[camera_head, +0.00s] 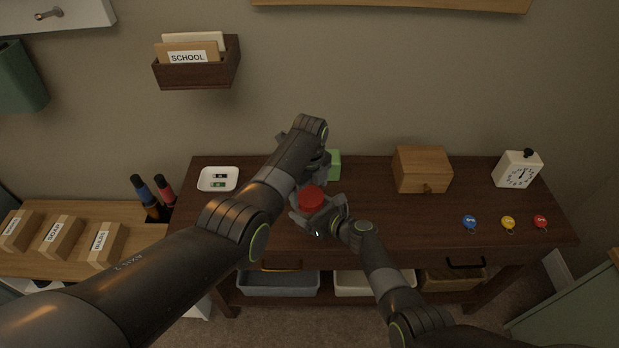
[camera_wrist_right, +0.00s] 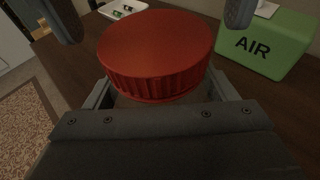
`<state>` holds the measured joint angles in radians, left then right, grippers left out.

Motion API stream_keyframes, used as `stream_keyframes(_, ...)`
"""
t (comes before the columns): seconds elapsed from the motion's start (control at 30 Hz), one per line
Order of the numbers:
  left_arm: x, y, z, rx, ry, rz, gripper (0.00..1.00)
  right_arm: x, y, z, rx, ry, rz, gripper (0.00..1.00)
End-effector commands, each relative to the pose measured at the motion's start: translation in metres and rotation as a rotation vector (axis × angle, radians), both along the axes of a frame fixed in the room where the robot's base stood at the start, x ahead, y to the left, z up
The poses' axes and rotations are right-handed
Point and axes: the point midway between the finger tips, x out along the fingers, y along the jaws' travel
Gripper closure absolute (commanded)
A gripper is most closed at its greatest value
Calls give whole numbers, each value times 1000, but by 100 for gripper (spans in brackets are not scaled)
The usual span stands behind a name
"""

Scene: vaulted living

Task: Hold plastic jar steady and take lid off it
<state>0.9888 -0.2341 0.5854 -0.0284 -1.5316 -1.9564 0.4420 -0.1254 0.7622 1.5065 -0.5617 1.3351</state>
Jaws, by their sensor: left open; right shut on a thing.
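The plastic jar has a wide, ribbed red lid (camera_head: 312,197), which sits on top and fills the middle of the right wrist view (camera_wrist_right: 155,50). The jar's body is almost wholly hidden below the lid. My right gripper (camera_head: 318,213) is shut on the jar, below the lid, near the middle of the table. My left gripper (camera_head: 308,180) is open above and behind the lid, partly hidden by its own arm. In the right wrist view its two fingers show on either side of the lid's far edge, apart from it.
A green box marked AIR (camera_wrist_right: 265,42) stands close behind the jar. A white tray (camera_head: 204,183) is at the table's left, and a wooden box (camera_head: 421,170), a white clock (camera_head: 516,170) and several coloured key tags (camera_head: 508,222) are at the right.

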Motion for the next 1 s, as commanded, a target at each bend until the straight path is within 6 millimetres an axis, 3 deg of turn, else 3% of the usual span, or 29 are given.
stream_keyframes(0.3,1,0,-19,0,-1,1,13,-1,0,-1,0,2,1,85)
stream_keyframes(0.63,1,0,-20,-1,-3,2,13,-1,0,-1,0,2,1,85)
stream_keyframes(1.0,1,0,-20,-1,-2,2,59,-1,0,-1,0,2,1,85)
